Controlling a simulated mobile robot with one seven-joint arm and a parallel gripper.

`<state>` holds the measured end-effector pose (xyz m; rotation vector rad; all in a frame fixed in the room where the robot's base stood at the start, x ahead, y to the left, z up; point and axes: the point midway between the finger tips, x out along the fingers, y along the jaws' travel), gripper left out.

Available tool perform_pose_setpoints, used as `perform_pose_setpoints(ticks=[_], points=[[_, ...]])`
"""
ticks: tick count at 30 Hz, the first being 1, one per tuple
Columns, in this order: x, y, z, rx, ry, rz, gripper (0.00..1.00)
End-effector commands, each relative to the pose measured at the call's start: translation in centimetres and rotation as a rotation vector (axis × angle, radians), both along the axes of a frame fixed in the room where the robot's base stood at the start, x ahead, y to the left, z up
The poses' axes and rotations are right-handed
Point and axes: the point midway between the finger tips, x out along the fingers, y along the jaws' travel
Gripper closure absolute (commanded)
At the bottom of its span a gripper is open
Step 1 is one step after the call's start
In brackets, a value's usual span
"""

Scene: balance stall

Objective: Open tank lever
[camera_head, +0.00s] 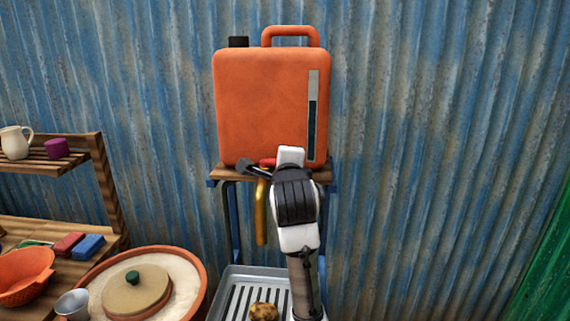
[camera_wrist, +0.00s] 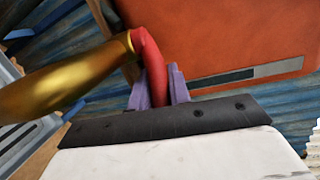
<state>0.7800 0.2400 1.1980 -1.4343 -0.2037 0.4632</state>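The orange tank (camera_head: 262,105) stands upright on a small wooden-topped stand, with a handle, a black cap and a dark level gauge on its front. A brass spout (camera_head: 260,212) hangs below its front edge; it fills the left of the wrist view (camera_wrist: 65,80). The red lever (camera_head: 267,162) sits at the top of the spout and shows in the wrist view (camera_wrist: 149,60). My gripper (camera_wrist: 159,88) has its purple fingers close together on both sides of the lever, shut on it. In the head view my wrist partly hides the lever and fingers.
A metal slotted tray (camera_head: 237,273) with a round brown item (camera_head: 263,311) lies below the spout. A corrugated blue wall (camera_head: 430,130) is close behind the tank.

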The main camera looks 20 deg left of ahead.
Motion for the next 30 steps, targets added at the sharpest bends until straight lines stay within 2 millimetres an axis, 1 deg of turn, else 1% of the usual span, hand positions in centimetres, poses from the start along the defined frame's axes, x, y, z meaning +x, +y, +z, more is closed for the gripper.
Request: perform_pose_setpoints(ticks=[1, 4, 12, 16, 20, 27, 30], points=[[0.0, 0.0, 0.0, 0.0, 0.001, 0.0, 0.74], [0.0, 0.0, 0.0, 0.0, 0.0, 0.0, 0.61], [0.0, 0.0, 0.0, 0.001, -0.001, 0.001, 0.61], [-0.8, -0.4, 0.1, 0.002, -0.003, 0.002, 0.61], [-2.8, -1.2, 0.3, 0.002, -0.006, 0.002, 0.61], [-7.8, -3.6, 1.1, 0.003, -0.007, 0.002, 0.61], [-9.6, -4.5, 1.5, 0.003, -0.006, 0.002, 0.61]])
